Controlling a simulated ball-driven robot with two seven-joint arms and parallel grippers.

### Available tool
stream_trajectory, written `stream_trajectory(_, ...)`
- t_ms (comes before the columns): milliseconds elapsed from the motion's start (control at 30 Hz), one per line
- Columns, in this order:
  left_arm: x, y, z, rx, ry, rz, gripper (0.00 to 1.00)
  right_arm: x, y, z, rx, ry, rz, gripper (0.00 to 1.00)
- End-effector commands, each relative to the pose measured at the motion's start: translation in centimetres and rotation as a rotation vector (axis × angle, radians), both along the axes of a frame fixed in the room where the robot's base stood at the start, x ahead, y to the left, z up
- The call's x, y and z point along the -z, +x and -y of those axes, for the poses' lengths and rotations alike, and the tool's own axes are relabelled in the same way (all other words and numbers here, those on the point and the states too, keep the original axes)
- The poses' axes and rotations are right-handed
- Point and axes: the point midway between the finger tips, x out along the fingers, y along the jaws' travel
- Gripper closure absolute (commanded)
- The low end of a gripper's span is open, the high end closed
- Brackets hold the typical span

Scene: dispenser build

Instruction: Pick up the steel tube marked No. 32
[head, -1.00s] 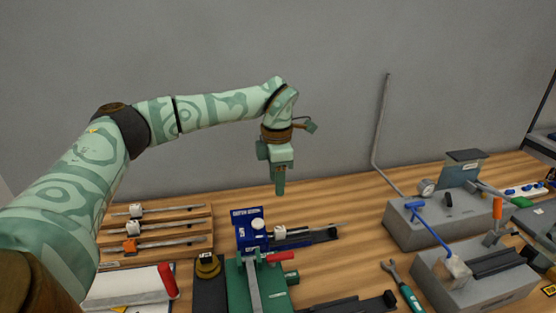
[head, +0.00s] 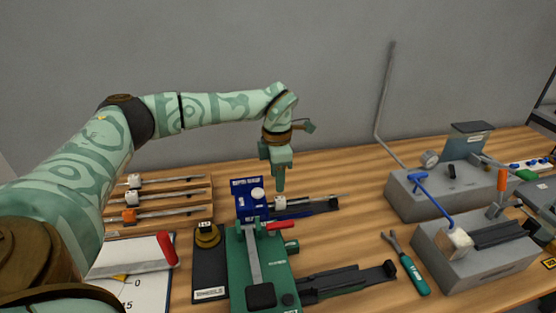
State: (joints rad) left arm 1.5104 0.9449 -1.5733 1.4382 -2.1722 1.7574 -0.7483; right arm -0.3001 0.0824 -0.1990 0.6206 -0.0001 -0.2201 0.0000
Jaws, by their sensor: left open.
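Several steel tubes with tag blocks are in view, but no tag number is readable, so I cannot tell which is No. 32. Three lie on the stepped wooden rack (head: 202,181) at left: an upper tube (head: 170,180), a middle tube (head: 170,196) and a lower tube (head: 170,212) with an orange block. Another white tag block (head: 280,202) sits at a dark cradle (head: 322,206) beside the blue block. My left gripper (head: 280,187) points down, open, just above that white block in the picture; contact cannot be told. My right gripper is not in view.
A green lever press (head: 245,270) with a red handle stands in front. Bare wood shows between the cradles and the fixtures.

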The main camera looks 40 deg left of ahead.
Motion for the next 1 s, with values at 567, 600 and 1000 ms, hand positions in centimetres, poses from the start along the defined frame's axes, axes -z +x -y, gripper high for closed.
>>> stream_trajectory(567, 7.3, 0.0, 0.0, 0.0, 0.0, 0.0, 0.55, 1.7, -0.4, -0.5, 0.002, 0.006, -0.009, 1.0)
stream_trajectory(600, 7.3, 0.0, 0.0, 0.0, 0.0, 0.0, 0.55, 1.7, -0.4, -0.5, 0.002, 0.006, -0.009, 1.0)
stream_trajectory(1000, 7.3, 0.0, 0.0, 0.0, 0.0, 0.0, 0.99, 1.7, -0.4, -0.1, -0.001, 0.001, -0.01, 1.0)
